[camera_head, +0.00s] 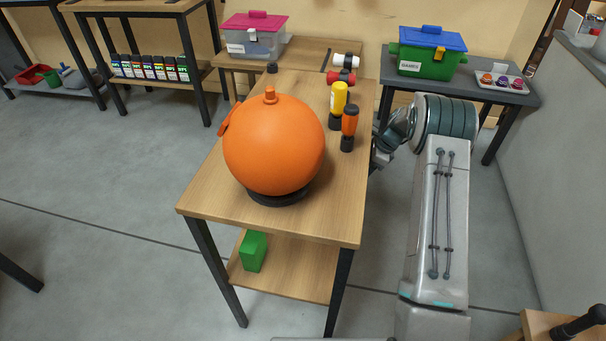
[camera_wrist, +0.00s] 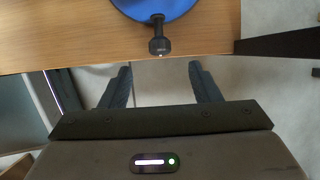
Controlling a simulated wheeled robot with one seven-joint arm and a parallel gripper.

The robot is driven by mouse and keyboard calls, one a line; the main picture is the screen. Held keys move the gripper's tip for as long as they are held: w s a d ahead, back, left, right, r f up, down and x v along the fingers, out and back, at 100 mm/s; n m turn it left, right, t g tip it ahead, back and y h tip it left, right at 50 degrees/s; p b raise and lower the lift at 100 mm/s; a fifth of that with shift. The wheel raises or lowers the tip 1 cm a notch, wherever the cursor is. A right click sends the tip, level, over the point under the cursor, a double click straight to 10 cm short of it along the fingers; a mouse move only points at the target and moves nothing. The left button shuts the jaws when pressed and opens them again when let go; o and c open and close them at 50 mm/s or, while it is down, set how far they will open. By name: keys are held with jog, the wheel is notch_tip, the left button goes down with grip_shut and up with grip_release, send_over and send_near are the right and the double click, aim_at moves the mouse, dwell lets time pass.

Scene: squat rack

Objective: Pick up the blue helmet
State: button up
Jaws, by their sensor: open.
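A rounded blue object (camera_wrist: 158,8), which looks like the blue helmet, shows at the top edge of the wrist view, mostly cut off. A short black knob (camera_wrist: 158,46) sticks out from it toward me. It rests on a wooden surface (camera_wrist: 60,32). My gripper (camera_wrist: 159,68) is open and empty, its two fingers apart and pointing toward the blue object, short of it. In the head view my arm reaches to the right side of the wooden table (camera_head: 208,199); the table hides my gripper there. I see no blue helmet in the head view.
A green block (camera_head: 253,251) sits on the lower shelf (camera_head: 300,278). A blue-lidded green box (camera_head: 428,53) is at the back right.

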jog(key=shift+b+x, duration=1.45)
jog(key=shift+x, duration=3.7)
jog(key=shift+a+r, duration=0.1)
jog(key=c, duration=1.1)
grip_shut()
jog(key=shift+r, duration=0.1)
